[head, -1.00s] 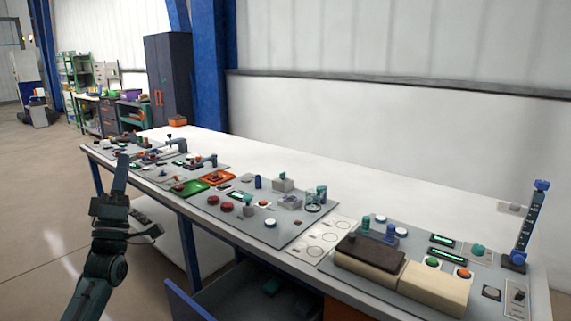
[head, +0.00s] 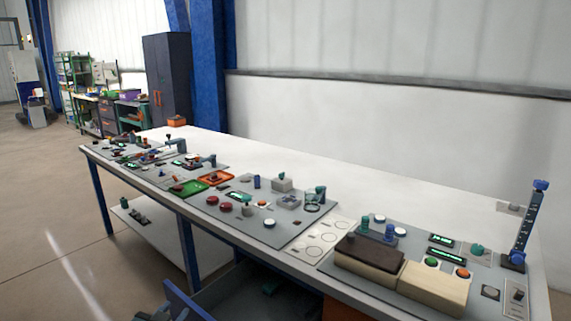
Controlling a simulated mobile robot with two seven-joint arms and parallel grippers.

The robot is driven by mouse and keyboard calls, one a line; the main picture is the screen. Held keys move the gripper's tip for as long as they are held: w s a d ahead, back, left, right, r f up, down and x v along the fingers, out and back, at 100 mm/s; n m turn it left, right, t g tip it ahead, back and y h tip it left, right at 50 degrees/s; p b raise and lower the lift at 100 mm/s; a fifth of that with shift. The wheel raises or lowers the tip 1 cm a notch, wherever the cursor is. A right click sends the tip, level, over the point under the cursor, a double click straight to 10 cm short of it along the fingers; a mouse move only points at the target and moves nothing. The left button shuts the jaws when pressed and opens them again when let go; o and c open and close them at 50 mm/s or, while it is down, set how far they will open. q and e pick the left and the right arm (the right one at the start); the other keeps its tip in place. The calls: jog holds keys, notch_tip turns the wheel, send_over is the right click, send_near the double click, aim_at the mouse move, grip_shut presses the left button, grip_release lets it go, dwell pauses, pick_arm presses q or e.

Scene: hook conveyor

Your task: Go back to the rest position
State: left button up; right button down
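My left gripper (head: 160,313) shows only as a dark piece at the bottom edge, left of centre. It is low, in front of the workbench (head: 400,190) and below its top. Most of it is cut off by the frame, so its fingers cannot be made out. My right gripper is out of view. The workbench carries panels with buttons, knobs and small displays, and neither gripper is over it.
A wooden block with a dark top (head: 370,250) sits at the near right of the bench. A blue upright post (head: 529,220) stands at the right end. A lower shelf (head: 150,232) holds small items. Open floor (head: 50,240) lies to the left.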

pick_arm(q)
jog(key=s+d+f+g+h, duration=0.1)
jog(key=s+d+f, duration=0.2)
jog(key=s, duration=0.6)
jog(key=s+d+f+g, duration=0.1)
jog(key=s+d+f, duration=0.2)
jog(key=s, duration=0.6)
jog(key=s+d+f+g+h, duration=0.1)
jog(key=s+d+f+g, duration=0.1)
jog(key=s+d, duration=0.3)
jog(key=s+f, duration=0.1)
jog(key=s, duration=0.3)
jog(key=shift+d+f+n+h, duration=0.25)
jog(key=shift+d+n+h, duration=0.05)
jog(key=shift+n, duration=0.1)
